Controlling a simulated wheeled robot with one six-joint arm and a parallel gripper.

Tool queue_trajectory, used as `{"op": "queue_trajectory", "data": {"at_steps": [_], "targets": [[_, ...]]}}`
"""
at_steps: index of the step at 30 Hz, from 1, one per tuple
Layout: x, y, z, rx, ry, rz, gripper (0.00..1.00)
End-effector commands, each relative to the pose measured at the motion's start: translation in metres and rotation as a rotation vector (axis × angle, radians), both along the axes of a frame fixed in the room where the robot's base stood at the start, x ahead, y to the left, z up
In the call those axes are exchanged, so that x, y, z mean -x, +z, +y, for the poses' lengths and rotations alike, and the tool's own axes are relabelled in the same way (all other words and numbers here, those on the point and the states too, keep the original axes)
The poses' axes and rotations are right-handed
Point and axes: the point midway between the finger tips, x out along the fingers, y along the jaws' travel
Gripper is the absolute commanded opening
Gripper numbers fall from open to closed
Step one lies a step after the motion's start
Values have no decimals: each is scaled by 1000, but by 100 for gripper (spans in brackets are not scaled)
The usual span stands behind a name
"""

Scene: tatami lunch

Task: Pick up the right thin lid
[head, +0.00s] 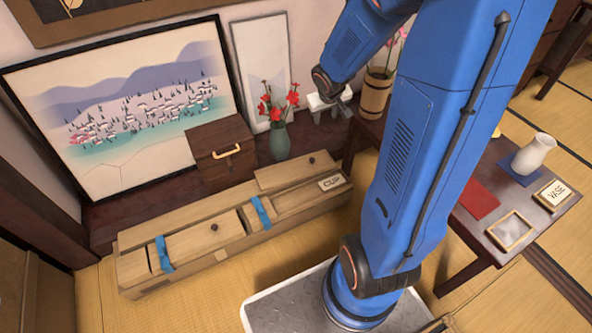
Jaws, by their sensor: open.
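A long, low wooden box (160,285) lies on the tatami at the lower left. Its top carries flat wooden panels. The right thin lid (285,174) is a pale board with a small dark knob near its right end, at the back right of the box top. A similar left lid (195,243) with a dark knob lies further left. My gripper (331,114) seems to be the small pale part below my blue wrist, behind and above the right lid. It is open, small in view, and apart from the lid. I see nothing held.
Blue straps (163,254) cross the box, with a CUP label (330,183) at its right. Behind stand a brown chest (220,152), a flower vase (279,142) and a framed landscape (120,110). A low dark table (470,235) stands right, holding a white vase (535,153).

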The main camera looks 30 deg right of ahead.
Motion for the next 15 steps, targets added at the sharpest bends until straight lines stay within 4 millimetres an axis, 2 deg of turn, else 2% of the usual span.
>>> {"op": "queue_trajectory", "data": {"at_steps": [1,6,15], "targets": [[-7,-16,-5,-7,3,9,42],[-30,-64,-18,-36,20,11,42],[-51,-153,-30,-125,51,22,42]]}}
